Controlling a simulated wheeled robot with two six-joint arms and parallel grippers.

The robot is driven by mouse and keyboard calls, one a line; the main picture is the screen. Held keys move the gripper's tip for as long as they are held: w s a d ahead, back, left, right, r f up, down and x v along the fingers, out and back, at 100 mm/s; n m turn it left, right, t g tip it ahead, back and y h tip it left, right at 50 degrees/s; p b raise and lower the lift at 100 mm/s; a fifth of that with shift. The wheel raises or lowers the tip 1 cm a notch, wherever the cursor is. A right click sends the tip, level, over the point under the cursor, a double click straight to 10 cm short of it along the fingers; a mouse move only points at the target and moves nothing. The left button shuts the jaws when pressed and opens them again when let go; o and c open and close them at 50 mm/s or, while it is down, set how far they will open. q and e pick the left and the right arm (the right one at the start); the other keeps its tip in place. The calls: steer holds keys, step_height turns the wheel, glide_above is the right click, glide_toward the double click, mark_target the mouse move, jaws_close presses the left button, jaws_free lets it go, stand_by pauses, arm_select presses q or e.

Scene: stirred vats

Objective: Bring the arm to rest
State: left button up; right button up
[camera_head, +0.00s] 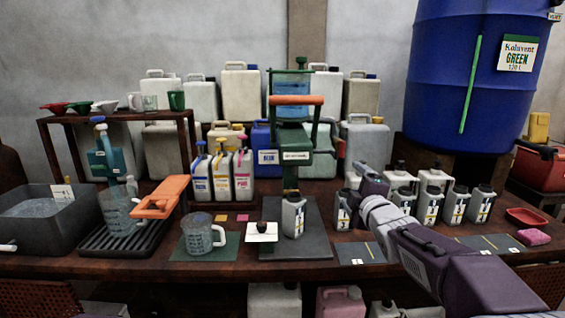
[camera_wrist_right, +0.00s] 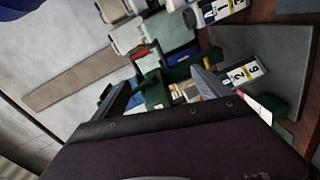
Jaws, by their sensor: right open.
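My right arm reaches in from the lower right in the head view, over the right part of the wooden bench. Its gripper (camera_head: 364,180) is open, beside the green stand and in front of the small grey bottles; its fingertips are hard to make out. In the right wrist view the two fingers of the gripper (camera_wrist_right: 165,90) stand apart, with no object clearly held between them. A small grey bottle (camera_head: 293,217) stands upright on the dark plate under the green stand (camera_head: 291,140), left of the gripper. My left gripper is not in view.
Small grey bottles (camera_head: 455,204) stand close behind and right of the arm. A blue drum (camera_head: 465,80) rises at the back right. A measuring jug (camera_head: 198,234), an orange lever (camera_head: 162,197) and a grey tub (camera_head: 38,240) are to the left. The dark plate (camera_head: 315,240) has bare room.

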steer(key=s+f+m+g, duration=0.4)
steer(key=s+f, duration=0.3)
steer(key=f, duration=0.5)
steer(key=s+f+m+g, duration=0.35)
steer(key=s+f, duration=0.35)
steer(key=f, duration=0.5)
steer(key=s+f+m+g, duration=0.4)
steer(key=s+f+m, duration=0.15)
steer(key=s, duration=0.35)
steer(key=s+f+m+g, duration=0.4)
steer(key=s+f+g, duration=0.15)
steer(key=s, duration=0.45)
step_height(320, 180, up, 29)
steer(key=t+p, duration=0.1)
steer(key=p, duration=2.8)
steer(key=shift+w+a+r+n+h, duration=0.15)
steer(key=shift+w+a+n+h, duration=0.1)
steer(key=shift+a+n+h, duration=0.05)
